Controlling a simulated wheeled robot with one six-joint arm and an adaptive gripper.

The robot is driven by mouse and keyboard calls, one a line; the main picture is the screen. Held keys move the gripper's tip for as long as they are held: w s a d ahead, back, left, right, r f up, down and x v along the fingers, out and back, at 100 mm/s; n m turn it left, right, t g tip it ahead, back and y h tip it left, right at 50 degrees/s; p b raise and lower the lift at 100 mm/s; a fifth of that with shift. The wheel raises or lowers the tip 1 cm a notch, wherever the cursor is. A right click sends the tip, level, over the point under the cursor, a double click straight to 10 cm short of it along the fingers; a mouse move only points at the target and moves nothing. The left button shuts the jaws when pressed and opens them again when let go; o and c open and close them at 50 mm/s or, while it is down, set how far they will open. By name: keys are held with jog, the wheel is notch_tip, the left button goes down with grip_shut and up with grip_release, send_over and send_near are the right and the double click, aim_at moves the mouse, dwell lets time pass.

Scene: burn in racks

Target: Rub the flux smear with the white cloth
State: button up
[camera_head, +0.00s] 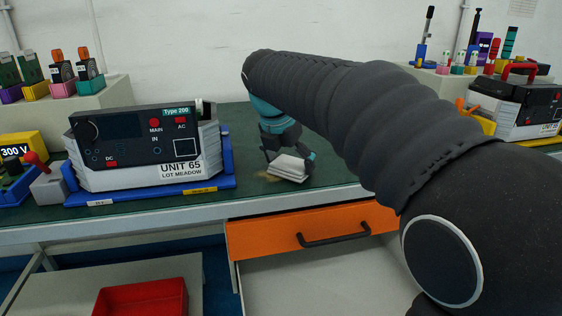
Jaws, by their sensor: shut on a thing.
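The white cloth (287,169) is a folded pad held low at the green bench mat. My gripper (288,158) is shut on it, with its fingers at either side of the cloth. The flux smear (267,176) shows as a small brownish patch on the mat at the cloth's left edge. The cloth appears to lie over or against part of the smear. I cannot tell how much of the smear is hidden under it.
A grey power unit marked UNIT 65 (150,150) sits in a blue tray (150,193) to the left. An orange-fronted drawer (275,234) stands open below the bench edge. A red bin (140,299) is at lower left. Another unit (515,112) stands at right.

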jog(key=shift+r, duration=3)
jog(key=shift+r, duration=1.45)
jog(key=shift+f+b, duration=1.9)
jog(key=shift+f, duration=1.75)
jog(key=shift+f+b, duration=0.5)
jog(key=shift+f, duration=0.5)
